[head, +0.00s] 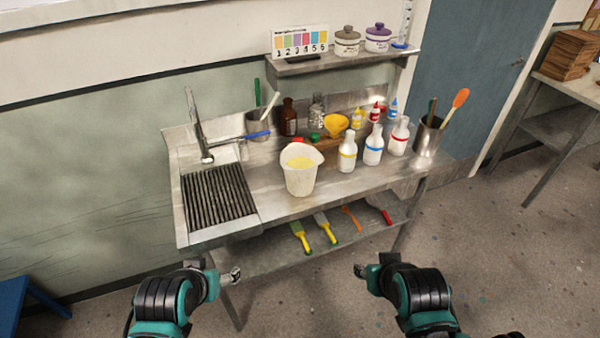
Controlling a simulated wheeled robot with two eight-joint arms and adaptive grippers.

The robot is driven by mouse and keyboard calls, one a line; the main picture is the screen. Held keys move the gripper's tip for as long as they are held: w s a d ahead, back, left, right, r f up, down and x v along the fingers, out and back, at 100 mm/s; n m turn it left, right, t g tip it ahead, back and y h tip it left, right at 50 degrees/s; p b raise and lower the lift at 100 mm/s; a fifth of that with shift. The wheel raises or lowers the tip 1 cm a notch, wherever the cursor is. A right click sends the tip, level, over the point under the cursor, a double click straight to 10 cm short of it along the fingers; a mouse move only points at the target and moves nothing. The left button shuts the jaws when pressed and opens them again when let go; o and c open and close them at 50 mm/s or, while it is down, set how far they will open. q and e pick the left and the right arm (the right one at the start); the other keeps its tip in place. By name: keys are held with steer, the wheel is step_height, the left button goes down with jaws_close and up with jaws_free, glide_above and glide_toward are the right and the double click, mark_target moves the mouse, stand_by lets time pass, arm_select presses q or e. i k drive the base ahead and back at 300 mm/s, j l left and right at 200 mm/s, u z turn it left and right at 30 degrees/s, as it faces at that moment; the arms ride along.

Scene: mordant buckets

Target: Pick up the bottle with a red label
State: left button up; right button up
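The white bottle with a red label band (398,138) stands upright on the steel counter (290,205), at the right end of a row of three bottles. Its front is in clear view. Next to it on the left stand a white bottle with a blue band (373,148) and one with a yellow band (347,153). My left gripper (215,270) is open and empty, low in front of the bench. My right gripper (374,265) is open and empty, also in front of the bench, well below and apart from the red-label bottle.
A white bucket (300,177) with yellow liquid stands left of the bottles. A metal canister (429,138) with tools stands close on the right. Behind are small dropper bottles and a yellow funnel (335,125). A lower shelf (270,255) holds brushes. A sink grate lies left.

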mark_target(399, 136)
steer(key=i+j+z, duration=0.15)
steer(key=i+z, duration=0.15)
steer(key=i, duration=0.15)
steer(key=i+j+z, duration=0.3)
steer(key=i+l, duration=0.1)
